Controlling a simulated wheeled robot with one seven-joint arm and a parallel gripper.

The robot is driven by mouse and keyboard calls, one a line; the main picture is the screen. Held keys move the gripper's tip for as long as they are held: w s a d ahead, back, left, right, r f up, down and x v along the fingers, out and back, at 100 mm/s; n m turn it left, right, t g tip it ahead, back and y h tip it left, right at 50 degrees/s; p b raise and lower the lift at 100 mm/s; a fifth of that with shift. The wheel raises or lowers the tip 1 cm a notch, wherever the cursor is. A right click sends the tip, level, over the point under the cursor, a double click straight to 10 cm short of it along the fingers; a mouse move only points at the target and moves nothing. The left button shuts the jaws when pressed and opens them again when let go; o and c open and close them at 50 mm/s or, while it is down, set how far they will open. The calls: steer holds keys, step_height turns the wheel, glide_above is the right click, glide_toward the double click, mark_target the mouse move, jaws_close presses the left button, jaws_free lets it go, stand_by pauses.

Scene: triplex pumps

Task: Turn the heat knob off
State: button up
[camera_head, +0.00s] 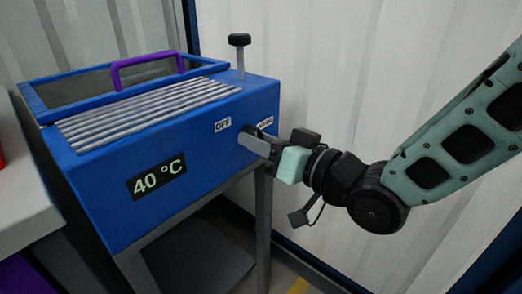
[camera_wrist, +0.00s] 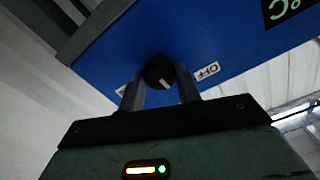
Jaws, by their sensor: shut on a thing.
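The heat knob (camera_wrist: 160,70) is a round black knob with a pale pointer line, on the front of a blue heater box (camera_head: 110,205). In the wrist view its line points toward the bottom of the picture, slightly right, between the OFF label (camera_wrist: 207,70) and a partly hidden label on the left. My gripper (camera_wrist: 160,88) is shut on the knob, one finger on each side. In the head view my gripper (camera_head: 254,142) reaches the box front from the right and hides most of the knob. The OFF label (camera_head: 223,125) is left of it there, and the display (camera_head: 157,178) reads 40 °C.
A purple-handled frame (camera_head: 146,60) and ribbed grey top (camera_head: 150,112) are on the box. A black-capped post (camera_head: 239,45) rises at its back right. A pale counter (camera_head: 22,180) stands at left. White wall panels are behind my arm.

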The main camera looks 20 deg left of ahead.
steer(key=shift+f+n+b, duration=0.1)
steer(key=shift+n+b, duration=2.5)
steer(key=shift+n, duration=1)
steer(key=o, duration=1)
steer(key=shift+c, duration=0.2)
steer(key=shift+d, duration=0.1)
